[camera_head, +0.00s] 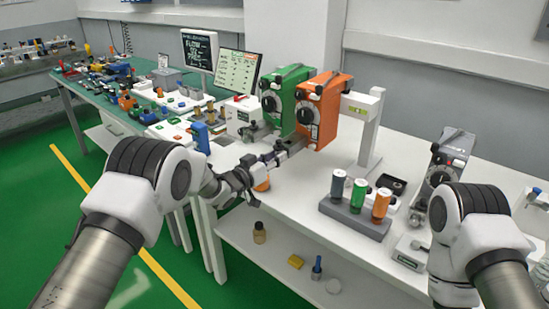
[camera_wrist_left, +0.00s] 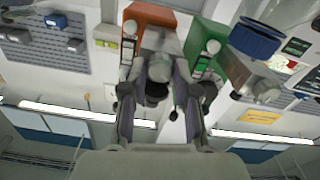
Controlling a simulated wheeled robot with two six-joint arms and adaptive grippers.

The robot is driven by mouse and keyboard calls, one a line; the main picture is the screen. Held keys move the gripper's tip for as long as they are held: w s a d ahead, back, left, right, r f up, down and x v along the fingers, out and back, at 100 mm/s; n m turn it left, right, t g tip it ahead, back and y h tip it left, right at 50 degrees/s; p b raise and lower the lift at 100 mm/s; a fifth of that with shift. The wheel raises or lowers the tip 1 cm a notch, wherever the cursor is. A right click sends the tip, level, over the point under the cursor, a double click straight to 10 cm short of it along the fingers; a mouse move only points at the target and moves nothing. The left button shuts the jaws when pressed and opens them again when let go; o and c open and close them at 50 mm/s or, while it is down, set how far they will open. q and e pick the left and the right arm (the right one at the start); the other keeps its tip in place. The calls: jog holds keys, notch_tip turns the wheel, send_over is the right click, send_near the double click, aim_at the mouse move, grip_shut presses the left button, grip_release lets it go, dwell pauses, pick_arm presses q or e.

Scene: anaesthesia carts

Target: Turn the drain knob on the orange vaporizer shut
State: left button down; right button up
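The orange vaporizer (camera_head: 321,108) stands beside the green vaporizer (camera_head: 284,98) at the back of the white table, with a black dial on its front. In the left wrist view the orange vaporizer (camera_wrist_left: 150,18) is at the top, partly hidden by a grey fitting with a dark round knob (camera_wrist_left: 157,91). My left gripper (camera_head: 262,163) is in front of and below the vaporizers. In the wrist view its fingers (camera_wrist_left: 159,112) are apart, one on each side of the dark knob; I cannot tell whether they touch it. My right gripper is out of sight.
A grey device (camera_head: 443,160) is near my right arm. The green table (camera_head: 95,87) at left is crowded.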

pick_arm(q)
jog(key=m+b, duration=0.5)
jog(key=shift+f+b, duration=0.1)
jog(key=shift+b, duration=0.25)
jog(key=c, duration=0.9)
grip_release()
jog(key=shift+o, duration=0.2)
jog(key=v, duration=1.2)
jog(key=shift+d, duration=0.15)
jog(key=shift+s, duration=0.1)
